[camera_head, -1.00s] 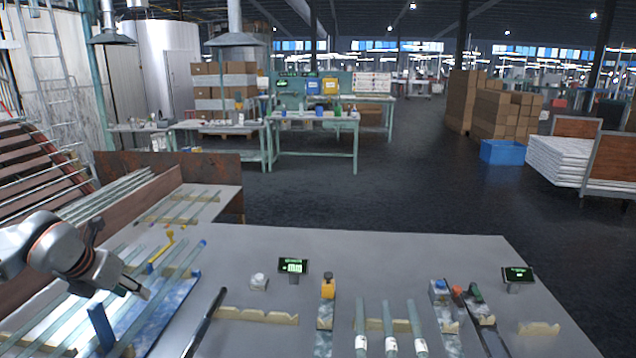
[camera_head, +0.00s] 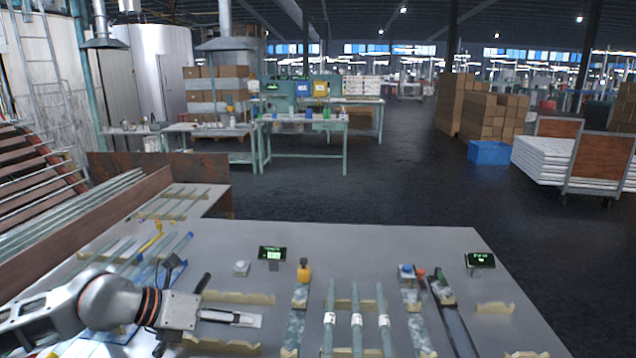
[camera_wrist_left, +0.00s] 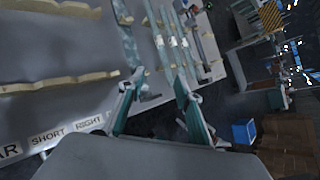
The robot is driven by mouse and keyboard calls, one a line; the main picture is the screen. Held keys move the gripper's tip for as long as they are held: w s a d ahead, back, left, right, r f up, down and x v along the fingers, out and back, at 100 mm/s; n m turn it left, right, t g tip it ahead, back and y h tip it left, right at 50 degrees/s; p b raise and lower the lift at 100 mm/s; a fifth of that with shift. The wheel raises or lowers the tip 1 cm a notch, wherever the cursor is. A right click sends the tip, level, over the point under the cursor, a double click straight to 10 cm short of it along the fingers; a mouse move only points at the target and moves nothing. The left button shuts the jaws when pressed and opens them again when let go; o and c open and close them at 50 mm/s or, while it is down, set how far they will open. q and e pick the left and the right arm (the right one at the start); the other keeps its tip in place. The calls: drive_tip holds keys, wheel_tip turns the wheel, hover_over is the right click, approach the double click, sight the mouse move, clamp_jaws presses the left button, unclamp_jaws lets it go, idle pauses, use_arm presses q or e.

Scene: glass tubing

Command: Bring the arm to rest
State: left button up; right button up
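My left arm reaches in from the left in the head view. Its gripper (camera_head: 250,319) points right and is above the grey table (camera_head: 330,243), left of three upright-lying pale green glass tubes (camera_head: 357,315) with white bands. In the left wrist view the two fingers of the gripper (camera_wrist_left: 158,85) stand apart with nothing between them, so it is open and empty. The tubes (camera_wrist_left: 172,43) also show beyond the fingertips there. More long tubes (camera_head: 175,250) lie at the table's left, partly hidden behind my arm. My right gripper is not in view.
Notched wooden supports (camera_head: 240,297) lie close beside the gripper. Small displays (camera_head: 272,253) (camera_head: 480,260), a post with an orange top (camera_head: 303,272) and a blue-buttoned fixture (camera_head: 406,275) stand on the table. The table's back right is mostly clear.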

use_arm(q)
drive_tip(key=s+d+r+h, duration=0.4)
drive_tip(key=d+r+h, duration=0.1)
drive_tip(key=d, duration=0.5)
wheel_tip(320, 180, up, 9)
drive_tip(key=s+d+n+t+h, duration=0.2)
drive_tip(key=n+t+h, duration=0.1)
drive_tip(key=n+t, duration=0.35)
drive_tip(key=w+a+n+t+y, duration=0.3)
drive_tip(key=a+n+t+y, duration=0.55)
drive_tip(key=n, duration=0.45)
drive_tip(key=s+a+f+n+g+y, duration=0.2)
drive_tip(key=a+f+n+g+y, duration=0.1)
drive_tip(key=a+f+n+y, duration=0.8)
drive_tip(key=s+a+f+n+g+y, duration=0.1)
drive_tip(key=s+a+f+g, duration=0.5)
drive_tip(key=s+f, duration=0.4)
drive_tip(key=s+a+f+n+g+y, duration=0.2)
drive_tip(key=s+a+f+g, duration=0.4)
drive_tip(key=s+f, duration=0.4)
drive_tip(key=w+d+f+n+t+h, duration=0.2)
drive_tip(key=d+f+t+h, duration=0.3)
drive_tip(key=d+f, duration=0.9)
drive_tip(key=d+h, duration=0.1)
drive_tip(key=h, duration=0.1)
drive_tip(key=shift+w+f+h, duration=0.15)
drive_tip(key=shift+f+h, duration=0.2)
drive_tip(key=shift+f, duration=0.05)
drive_tip(key=shift+n, duration=0.25)
drive_tip(key=shift+c, duration=0.9)
